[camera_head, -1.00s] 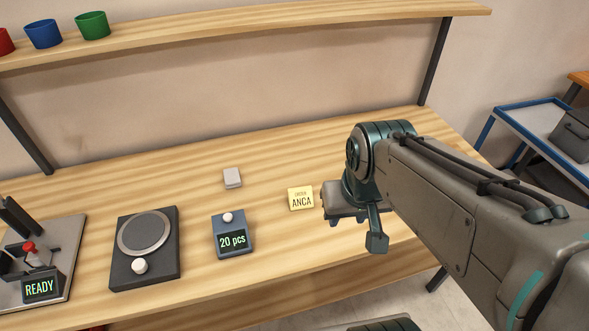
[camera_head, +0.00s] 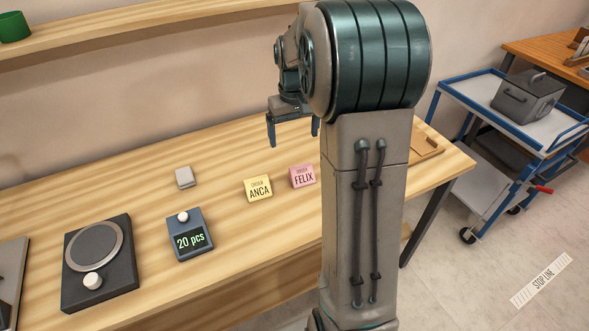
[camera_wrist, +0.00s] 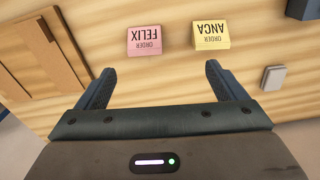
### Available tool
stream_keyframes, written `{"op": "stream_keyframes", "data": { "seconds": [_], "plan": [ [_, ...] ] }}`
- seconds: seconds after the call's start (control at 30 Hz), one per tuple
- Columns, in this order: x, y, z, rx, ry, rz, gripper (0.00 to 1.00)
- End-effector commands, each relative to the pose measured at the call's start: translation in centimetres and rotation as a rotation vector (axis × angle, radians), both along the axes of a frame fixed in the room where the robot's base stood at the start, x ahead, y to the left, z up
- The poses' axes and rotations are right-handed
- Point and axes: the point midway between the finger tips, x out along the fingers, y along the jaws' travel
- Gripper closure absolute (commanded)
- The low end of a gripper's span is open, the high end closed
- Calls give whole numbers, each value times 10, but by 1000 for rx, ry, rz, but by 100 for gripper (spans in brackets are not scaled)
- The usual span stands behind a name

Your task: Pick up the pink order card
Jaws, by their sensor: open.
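The pink order card (camera_head: 303,176), marked FELIX, stands on the wooden table just right of the yellow card marked ANCA (camera_head: 258,189). In the wrist view the pink card (camera_wrist: 144,40) shows upside down, left of the yellow card (camera_wrist: 211,36). My gripper (camera_head: 293,134) is raised above the table behind the cards, fingers pointing down. In the wrist view its two fingers (camera_wrist: 159,85) are spread wide with nothing between them. Both cards lie beyond the fingertips, apart from them.
A small grey block (camera_head: 185,178) lies left of the cards. The "20 pcs" counter (camera_head: 190,236) and a black device with a round plate (camera_head: 97,262) stand further left. A wooden tray (camera_head: 427,147) lies at the table's right end. A shelf (camera_head: 150,30) runs above the back.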

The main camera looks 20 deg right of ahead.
Motion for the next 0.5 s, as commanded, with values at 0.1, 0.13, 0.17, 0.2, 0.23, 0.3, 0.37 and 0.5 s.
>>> {"op": "stream_keyframes", "data": {
  "seconds": [0.1, 0.13, 0.17, 0.2, 0.23, 0.3, 0.37, 0.5],
  "plan": [
    [19, -20, -21, 7, 23, -8, 9],
    [23, -23, -25, 8, 27, -9, 9],
    [25, -25, -27, 9, 29, -9, 9],
    [28, -29, -30, 10, 33, -9, 9],
    [30, -30, -32, 11, 34, -9, 9],
    [32, -33, -38, 13, 39, -9, 9],
    [32, -34, -45, 13, 40, -10, 9],
    [31, -34, -72, 14, 42, -9, 9]
  ]
}}
